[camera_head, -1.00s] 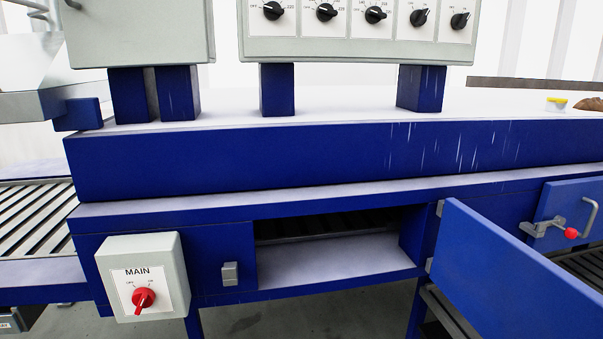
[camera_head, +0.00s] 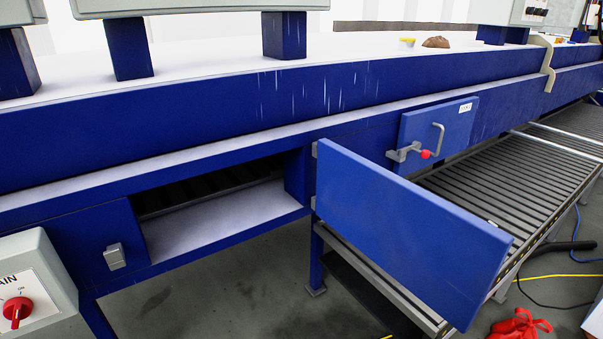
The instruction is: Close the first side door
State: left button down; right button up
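A blue side door (camera_head: 405,228) stands open in the head view. It is hinged at its left edge, beside the right end of a rectangular opening (camera_head: 215,210) in the blue machine frame, and swings out toward me. A small grey catch (camera_head: 115,256) sits on the frame left of the opening. Farther right, a second blue door (camera_head: 440,135) with a grey handle and a red knob lies against the frame and looks shut. Neither of my grippers shows in the view.
A grey MAIN switch box (camera_head: 38,290) with a red knob stands at the lower left. A roller conveyor (camera_head: 520,185) runs behind the open door to the right. Cables (camera_head: 560,277) and a red item (camera_head: 518,325) lie on the floor at right.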

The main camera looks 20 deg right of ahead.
aim_at(447, 258)
jog(key=l+u, duration=0.15)
jog(key=l, duration=0.5)
jog(key=l+u, duration=0.2)
jog(key=l, duration=0.45)
jog(key=l+u, duration=0.15)
jog(key=l, duration=0.45)
jog(key=k+l+u, duration=0.2)
jog(key=l, duration=0.45)
jog(key=l+u, duration=0.15)
jog(key=l, duration=0.5)
jog(key=u, duration=1.85)
